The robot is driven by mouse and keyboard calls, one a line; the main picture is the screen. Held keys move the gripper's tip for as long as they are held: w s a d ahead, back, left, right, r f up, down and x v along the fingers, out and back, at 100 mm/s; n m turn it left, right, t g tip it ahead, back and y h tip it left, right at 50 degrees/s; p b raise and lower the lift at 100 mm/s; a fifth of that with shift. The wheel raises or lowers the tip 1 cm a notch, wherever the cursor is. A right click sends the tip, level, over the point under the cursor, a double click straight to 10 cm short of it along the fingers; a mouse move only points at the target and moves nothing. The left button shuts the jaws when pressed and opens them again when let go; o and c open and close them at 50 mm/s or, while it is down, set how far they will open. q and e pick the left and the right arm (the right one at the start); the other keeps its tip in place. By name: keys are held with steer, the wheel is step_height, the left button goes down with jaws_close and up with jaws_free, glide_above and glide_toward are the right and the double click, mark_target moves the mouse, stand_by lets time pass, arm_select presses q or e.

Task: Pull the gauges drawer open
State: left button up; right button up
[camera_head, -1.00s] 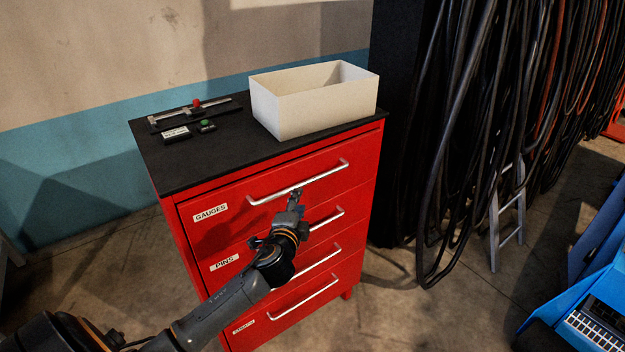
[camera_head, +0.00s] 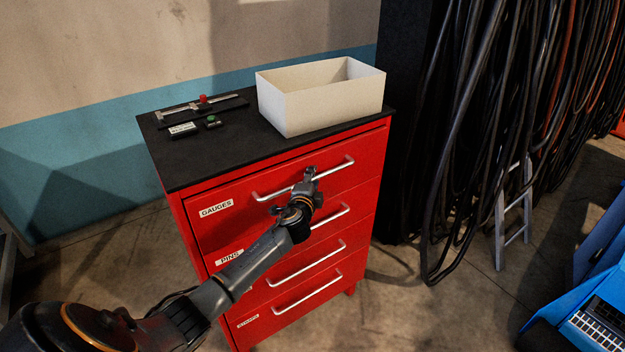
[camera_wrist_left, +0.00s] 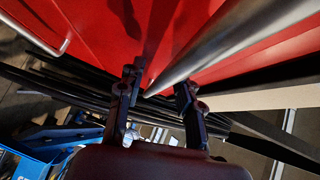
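The gauges drawer (camera_head: 365,175) is the top drawer of a red cabinet, with a white GAUGES label (camera_head: 216,208). Its front looks flush with the cabinet, so it appears shut. Its silver bar handle (camera_head: 335,168) runs across the front and shows large in the left wrist view (camera_wrist_left: 225,42). My left gripper (camera_head: 309,176) is at the middle of this handle. In the left wrist view its two dark fingers (camera_wrist_left: 158,95) are apart, with the bar reaching into the gap between them. I cannot tell whether they touch it. My right gripper is not in view.
On the black cabinet top (camera_head: 215,160) stand an open cream box (camera_head: 325,108), a caliper-like tool (camera_head: 203,104) and small blocks. Black cables (camera_head: 465,140) hang at the right. Floor is free in front.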

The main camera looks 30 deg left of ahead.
arm_select(q)
jaws_close()
steer(key=shift+d, duration=0.1)
steer(key=s+d, duration=0.4)
steer(key=d, duration=0.5)
steer(key=s+d, duration=0.4)
steer(key=d, duration=0.6)
steer(key=shift+d, duration=0.15)
jaws_free()
steer(key=v, duration=1.2)
